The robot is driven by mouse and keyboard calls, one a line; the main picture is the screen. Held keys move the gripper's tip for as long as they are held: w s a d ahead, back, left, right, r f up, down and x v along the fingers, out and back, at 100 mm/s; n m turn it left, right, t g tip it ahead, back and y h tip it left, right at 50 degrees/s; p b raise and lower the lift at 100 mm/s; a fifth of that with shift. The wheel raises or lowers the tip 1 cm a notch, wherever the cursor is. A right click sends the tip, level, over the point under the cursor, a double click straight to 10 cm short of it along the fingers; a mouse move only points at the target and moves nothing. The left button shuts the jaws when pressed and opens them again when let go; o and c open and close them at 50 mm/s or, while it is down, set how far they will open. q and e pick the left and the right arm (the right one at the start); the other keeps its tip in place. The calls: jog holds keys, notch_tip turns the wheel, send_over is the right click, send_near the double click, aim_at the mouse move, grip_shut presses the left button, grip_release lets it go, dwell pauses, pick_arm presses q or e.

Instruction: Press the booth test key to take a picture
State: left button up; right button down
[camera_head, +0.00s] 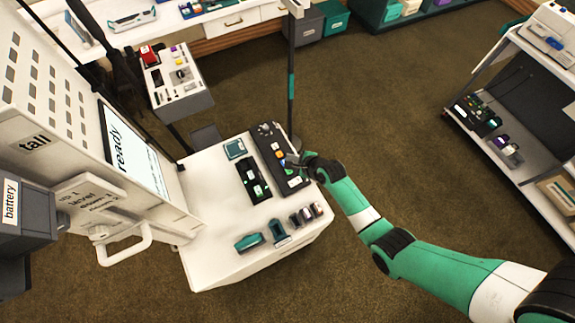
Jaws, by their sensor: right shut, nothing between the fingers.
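A long dark key panel (270,146) with several small coloured keys lies on the white table (210,215). I cannot read which key is the booth test key. My right gripper (291,161) is shut and empty at the panel's right edge, low over its keys. I cannot tell whether the fingertips touch a key. The gripper and wrist hide part of that edge. The white booth cabinet at left has a screen (127,148) that reads "ready". My left gripper does not show.
On the table are a black tray (246,169), a small teal box (235,149), a teal case (249,242) and several small items at the front. A thin dark pole (291,95) stands behind the panel. A shelf unit (540,170) is at right. Open carpet lies between.

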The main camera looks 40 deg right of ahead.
jog(key=shift+d+f, duration=0.2)
jog(key=shift+d, duration=0.05)
jog(key=b, duration=0.8)
send_over(291, 173)
notch_tip(291, 173, down, 8)
jog(key=shift+d+r, duration=0.1)
jog(key=shift+f, duration=0.45)
jog(key=shift+f, duration=0.1)
dwell(1.1)
jog(key=shift+f+b, duration=0.35)
jog(key=shift+b, duration=0.15)
